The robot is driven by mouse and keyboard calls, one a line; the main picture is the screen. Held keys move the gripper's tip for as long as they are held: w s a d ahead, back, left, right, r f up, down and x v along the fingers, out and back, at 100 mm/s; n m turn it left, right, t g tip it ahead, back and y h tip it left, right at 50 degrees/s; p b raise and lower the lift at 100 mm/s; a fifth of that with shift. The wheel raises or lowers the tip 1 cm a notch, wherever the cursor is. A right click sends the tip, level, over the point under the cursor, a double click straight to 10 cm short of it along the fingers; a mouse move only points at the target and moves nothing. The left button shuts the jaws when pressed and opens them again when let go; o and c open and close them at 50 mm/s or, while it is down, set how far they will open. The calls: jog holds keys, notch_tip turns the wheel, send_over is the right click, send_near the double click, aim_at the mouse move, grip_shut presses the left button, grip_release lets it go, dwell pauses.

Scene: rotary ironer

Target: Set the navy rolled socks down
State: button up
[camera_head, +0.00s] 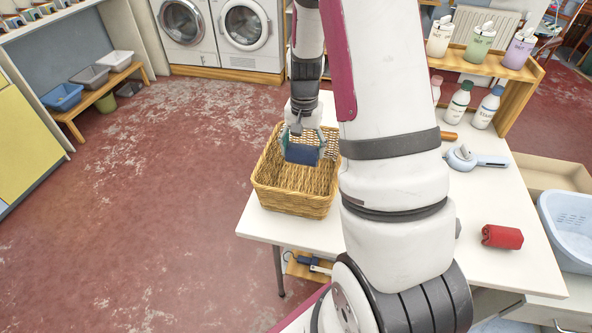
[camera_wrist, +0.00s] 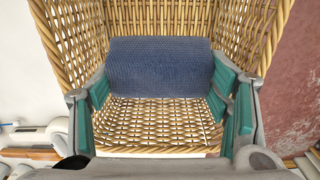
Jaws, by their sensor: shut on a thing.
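The navy rolled socks (camera_head: 301,154) are held between the fingers of my gripper (camera_head: 303,147), inside the upper part of a wicker basket (camera_head: 290,204). In the wrist view the socks (camera_wrist: 160,67) span between the teal pads of my gripper (camera_wrist: 163,92), with the pads at both ends. The woven floor of the basket (camera_wrist: 160,122) shows in front of the socks. Whether the socks touch the basket floor or its far wall I cannot tell. The basket looks otherwise empty, though part of its right side is hidden behind my arm.
The basket stands on a white table (camera_head: 330,235) near its left edge. A red roll (camera_head: 502,236), a pale-blue handled tool (camera_head: 462,157) and several bottles (camera_head: 457,104) are on the right. A light-blue tub (camera_head: 572,222) stands far right. Open red floor lies left.

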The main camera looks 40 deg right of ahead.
jog(key=shift+f, duration=3.95)
jog(key=shift+f, duration=0.15)
jog(key=o, duration=1.1)
